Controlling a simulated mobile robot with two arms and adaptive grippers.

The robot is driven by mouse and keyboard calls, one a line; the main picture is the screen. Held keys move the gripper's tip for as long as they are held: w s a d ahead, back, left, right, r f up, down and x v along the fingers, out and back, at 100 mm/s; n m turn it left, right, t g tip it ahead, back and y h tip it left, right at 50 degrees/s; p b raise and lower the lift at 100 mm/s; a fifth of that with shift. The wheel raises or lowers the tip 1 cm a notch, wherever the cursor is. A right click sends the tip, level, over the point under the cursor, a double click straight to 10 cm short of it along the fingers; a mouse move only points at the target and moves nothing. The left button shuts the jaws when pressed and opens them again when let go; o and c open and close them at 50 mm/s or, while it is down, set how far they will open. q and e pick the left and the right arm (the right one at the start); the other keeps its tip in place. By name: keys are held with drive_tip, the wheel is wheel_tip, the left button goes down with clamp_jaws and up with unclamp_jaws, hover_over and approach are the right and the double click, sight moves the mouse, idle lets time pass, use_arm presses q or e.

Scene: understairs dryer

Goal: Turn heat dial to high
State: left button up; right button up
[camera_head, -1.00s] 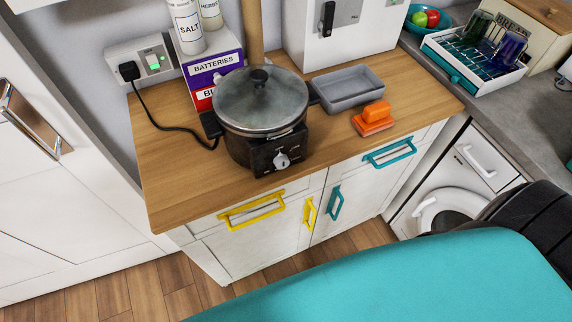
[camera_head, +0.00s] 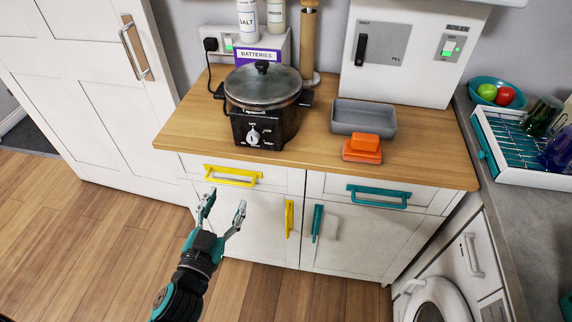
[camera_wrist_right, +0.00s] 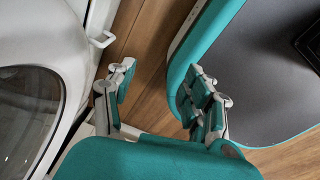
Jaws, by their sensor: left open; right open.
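A black slow cooker (camera_head: 262,104) with a glass lid stands on the wooden worktop in the head view. Its silver heat dial (camera_head: 254,136) is on the front face, with small markings around it that are too small to read surely. My left gripper (camera_head: 223,202) is open and empty, below and left of the cooker, in front of the white cabinet and apart from it. My right gripper (camera_wrist_right: 160,98) shows only in the right wrist view, open and empty, above the wooden floor. The dial is not hidden by anything.
The worktop (camera_head: 190,130) holds a grey tray (camera_head: 363,117) and an orange block (camera_head: 362,148) right of the cooker. Yellow (camera_head: 232,176) and teal (camera_head: 378,197) handles stick out below. A washing machine (camera_head: 432,299) stands at lower right. Floor at left is clear.

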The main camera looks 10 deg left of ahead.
use_arm(q)
wheel_tip(320, 180, up, 3)
drive_tip(key=p, duration=0.1)
approach(252, 140)
drive_tip(key=shift+t, duration=0.3)
drive_tip(key=w, duration=0.2)
drive_tip(key=w+p, duration=0.1)
drive_tip(key=w, duration=0.2)
drive_tip(key=w+p, duration=0.1)
drive_tip(key=w, duration=0.1)
drive_tip(key=shift+w+d+f, duration=0.15)
drive_tip(key=shift+d+f, duration=0.05)
drive_tip(key=shift+d, duration=0.1)
drive_tip(key=shift+w+d, duration=0.1)
drive_tip(key=shift+w, duration=0.6)
use_arm(e)
drive_tip(key=r, duration=0.1)
drive_tip(key=a+r, duration=0.1)
drive_tip(key=w+r, duration=0.1)
drive_tip(key=shift+a+r, duration=0.25)
drive_tip(key=shift+r, duration=0.05)
drive_tip(key=shift+a, duration=0.1)
